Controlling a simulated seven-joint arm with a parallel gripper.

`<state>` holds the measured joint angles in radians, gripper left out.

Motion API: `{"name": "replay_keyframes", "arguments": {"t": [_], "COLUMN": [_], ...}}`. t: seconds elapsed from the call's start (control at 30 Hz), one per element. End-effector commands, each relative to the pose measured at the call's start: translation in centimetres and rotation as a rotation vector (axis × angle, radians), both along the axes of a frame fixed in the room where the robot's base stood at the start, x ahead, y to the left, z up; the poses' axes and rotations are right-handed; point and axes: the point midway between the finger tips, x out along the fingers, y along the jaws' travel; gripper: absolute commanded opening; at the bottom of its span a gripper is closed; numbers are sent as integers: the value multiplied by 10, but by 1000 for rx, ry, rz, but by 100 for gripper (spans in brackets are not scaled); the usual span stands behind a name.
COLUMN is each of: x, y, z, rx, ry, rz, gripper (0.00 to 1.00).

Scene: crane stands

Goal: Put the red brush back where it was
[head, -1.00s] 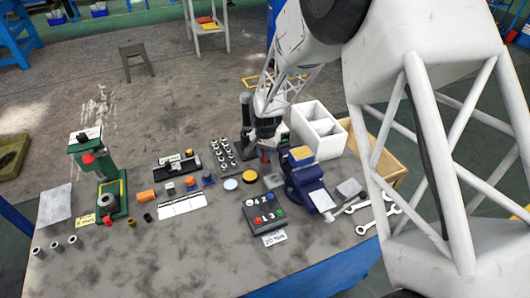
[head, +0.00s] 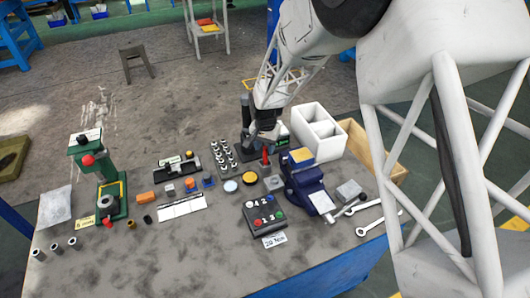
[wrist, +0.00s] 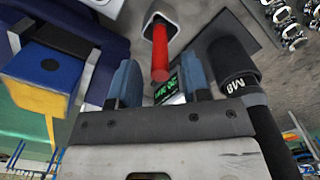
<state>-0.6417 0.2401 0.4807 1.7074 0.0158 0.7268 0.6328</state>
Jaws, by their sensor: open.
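The red brush (head: 265,157) stands upright on the table, left of the blue vise. In the wrist view the red brush (wrist: 161,55) has its far end in a grey square holder (wrist: 162,13), and its near end points towards me. My gripper (head: 264,137) is just above the brush in the head view. In the wrist view my gripper (wrist: 160,84) is open, with blue fingers either side of the brush's line and clear gaps between. The fingers look apart from the brush. The bristles are not visible.
The blue vise (head: 308,184) with a yellow-topped block stands close on the right. A black cylinder marked M8 (wrist: 234,62) is close on the other side. A rack of sockets (head: 222,157), a button box (head: 265,216) and a white divided bin (head: 318,131) surround the spot.

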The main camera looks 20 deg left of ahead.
Motion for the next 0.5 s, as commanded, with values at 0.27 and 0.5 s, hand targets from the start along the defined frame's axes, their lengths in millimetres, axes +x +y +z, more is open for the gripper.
{"name": "replay_keyframes", "arguments": {"t": [0.27, 0.5], "x": [1, 1], "y": [0, 0], "z": [47, 74], "rx": [1, 0], "ry": [-2, 0], "rz": [0, 0], "gripper": [43, 43]}}
